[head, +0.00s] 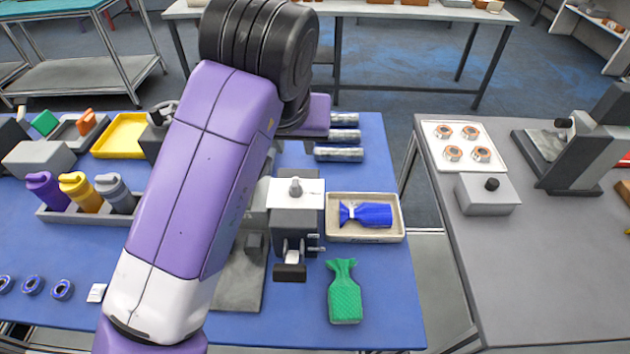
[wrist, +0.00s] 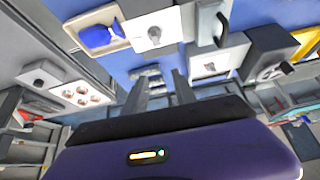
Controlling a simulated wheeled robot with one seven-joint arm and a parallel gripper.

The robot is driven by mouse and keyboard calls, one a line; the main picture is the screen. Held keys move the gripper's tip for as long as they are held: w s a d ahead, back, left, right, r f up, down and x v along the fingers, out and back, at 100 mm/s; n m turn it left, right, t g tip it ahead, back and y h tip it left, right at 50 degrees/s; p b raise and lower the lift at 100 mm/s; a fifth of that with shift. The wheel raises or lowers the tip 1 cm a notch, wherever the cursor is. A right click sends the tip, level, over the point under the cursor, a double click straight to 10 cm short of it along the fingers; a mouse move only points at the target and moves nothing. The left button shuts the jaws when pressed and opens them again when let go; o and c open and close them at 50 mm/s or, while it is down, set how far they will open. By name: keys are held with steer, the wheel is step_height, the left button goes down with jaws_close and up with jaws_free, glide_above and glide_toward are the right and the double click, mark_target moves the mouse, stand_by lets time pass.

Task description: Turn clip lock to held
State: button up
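A grey device (head: 296,222) with a white top plate and a small upright grey knob (head: 295,187) stands right of my arm on the blue table. Its front carries a metal clip-like part with a dark block (head: 290,271). I cannot tell for certain which part is the clip lock, or its setting. The white plate and knob also show in the wrist view (wrist: 154,34). A second white plate with a knob (wrist: 209,68) is to its right there. My gripper (wrist: 160,78) is open and empty, apart from both knobs.
A beige tray (head: 364,238) with a blue bag and a green bag (head: 344,292) lie right of the device. Metal cylinders (head: 338,154) lie behind it. Colored bottles (head: 77,191) stand at left. A grey table (head: 530,260) stands across a gap.

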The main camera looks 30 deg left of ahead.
mark_target(295, 182)
steer(key=shift+g+h, duration=0.3)
steer(key=shift+g, duration=0.3)
steer(key=shift+a+f+p, duration=0.15)
steer(key=shift+f+p, duration=0.45)
steer(key=shift+f, duration=3.8)
jaws_close()
